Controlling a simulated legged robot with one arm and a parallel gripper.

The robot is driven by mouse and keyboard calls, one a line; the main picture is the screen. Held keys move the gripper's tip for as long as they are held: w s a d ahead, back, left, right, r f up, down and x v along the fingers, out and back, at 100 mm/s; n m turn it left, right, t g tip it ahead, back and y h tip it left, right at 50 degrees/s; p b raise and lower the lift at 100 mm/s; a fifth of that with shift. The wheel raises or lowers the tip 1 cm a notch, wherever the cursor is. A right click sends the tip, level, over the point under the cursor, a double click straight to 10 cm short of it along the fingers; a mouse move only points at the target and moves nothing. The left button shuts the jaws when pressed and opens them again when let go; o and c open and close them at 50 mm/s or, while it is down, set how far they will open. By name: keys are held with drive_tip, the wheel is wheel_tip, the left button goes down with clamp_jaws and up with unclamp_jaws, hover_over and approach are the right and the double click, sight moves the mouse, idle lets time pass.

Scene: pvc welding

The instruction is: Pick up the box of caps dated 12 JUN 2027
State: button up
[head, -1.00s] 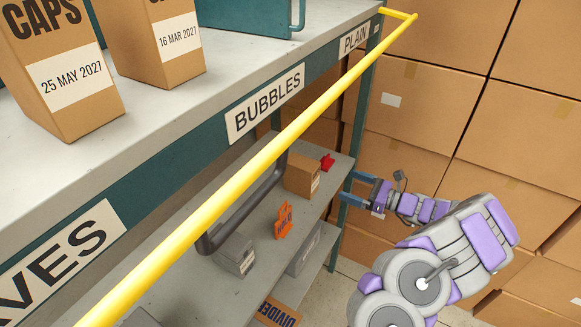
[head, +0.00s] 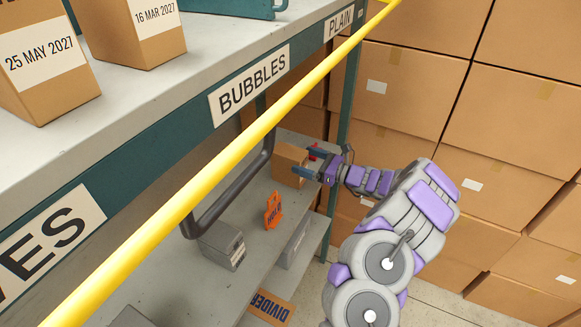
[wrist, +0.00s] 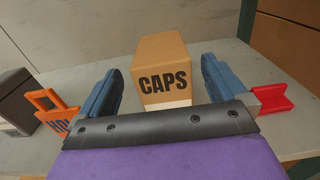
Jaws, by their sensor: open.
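A brown cardboard box marked CAPS (wrist: 164,77) stands upright on the lower shelf. It also shows in the head view (head: 288,165). The top of a white label shows below the word, but its date is hidden behind my gripper's body. My gripper (head: 306,163) is open in front of this box. In the wrist view my gripper (wrist: 160,70) has a finger at each side of the box, with gaps between. Two other caps boxes stand on the upper shelf, one dated 25 MAY 2027 (head: 45,75) and one dated 16 MAR 2027 (head: 130,38).
A yellow bar (head: 210,195) runs along the shelf front. An orange HOLD tag (head: 273,211) and a grey box (head: 222,246) are on the lower shelf. A red object (wrist: 270,103) is right of the caps box. Large cartons (head: 415,95) are stacked behind.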

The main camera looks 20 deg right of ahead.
sight(294, 156)
drive_tip(key=b+x, duration=0.1)
drive_tip(key=x, duration=0.3)
drive_tip(key=shift+w+a+f, duration=0.2)
drive_tip(key=shift+w, duration=0.15)
drive_tip(key=shift+w+a, duration=0.1)
drive_tip(key=shift+w, duration=0.05)
drive_tip(key=shift+c, duration=0.9)
drive_tip(key=shift+r, duration=0.1)
drive_tip(key=c, duration=1.1)
